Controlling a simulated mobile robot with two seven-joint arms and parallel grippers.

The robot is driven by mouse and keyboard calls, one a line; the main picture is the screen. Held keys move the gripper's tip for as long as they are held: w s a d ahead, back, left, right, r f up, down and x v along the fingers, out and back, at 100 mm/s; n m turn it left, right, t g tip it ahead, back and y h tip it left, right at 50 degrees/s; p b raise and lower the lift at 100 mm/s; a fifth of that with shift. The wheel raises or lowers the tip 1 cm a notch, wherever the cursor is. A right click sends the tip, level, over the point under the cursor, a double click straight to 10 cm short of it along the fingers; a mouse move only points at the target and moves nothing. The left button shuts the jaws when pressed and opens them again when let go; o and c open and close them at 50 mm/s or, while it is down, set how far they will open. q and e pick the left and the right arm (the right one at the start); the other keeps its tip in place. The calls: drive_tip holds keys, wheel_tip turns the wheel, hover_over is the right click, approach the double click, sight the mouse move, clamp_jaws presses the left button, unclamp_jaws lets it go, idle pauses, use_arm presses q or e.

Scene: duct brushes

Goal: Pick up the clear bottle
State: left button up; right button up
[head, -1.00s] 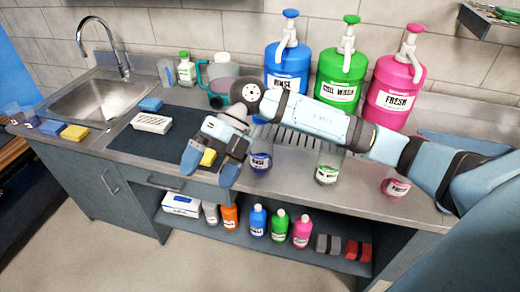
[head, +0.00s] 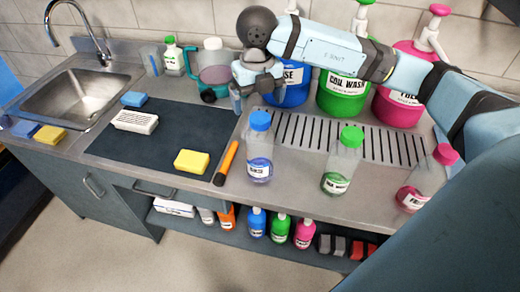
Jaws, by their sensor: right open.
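Three see-through bottles stand upright on the counter: a blue-capped bottle (head: 259,148) with some blue-purple liquid, a green-capped bottle (head: 342,162) and a pink-capped bottle (head: 428,180). A small pale bottle with a green cap (head: 173,58) stands at the back wall. I cannot tell which one the task calls clear. My right gripper (head: 252,95) is open and empty, above the counter behind the blue-capped bottle and apart from it. Its far finger is partly hidden. My left gripper is out of view.
Large blue (head: 289,90), green (head: 343,93) and pink (head: 400,100) pump jugs stand behind a slotted drain (head: 340,135). A grey and teal jug (head: 213,70) is left of my gripper. A dark mat (head: 165,150) holds sponges; an orange-handled tool (head: 227,160) lies beside it.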

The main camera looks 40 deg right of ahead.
sight(260, 117)
wheel_tip(260, 117, down, 3)
drive_tip(key=shift+r, duration=0.2)
drive_tip(key=shift+d+f, duration=0.1)
drive_tip(key=shift+f, duration=0.4)
drive_tip(key=f, duration=0.1)
drive_tip(key=f+p, duration=0.1)
drive_tip(key=f, duration=0.1)
drive_tip(key=shift+d+f, duration=0.2)
drive_tip(key=shift+f, duration=0.65)
drive_tip(key=shift+c, duration=1.2)
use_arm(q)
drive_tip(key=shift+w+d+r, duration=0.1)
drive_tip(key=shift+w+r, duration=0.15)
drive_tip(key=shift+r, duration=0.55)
use_arm(e)
drive_tip(key=c, duration=1.1)
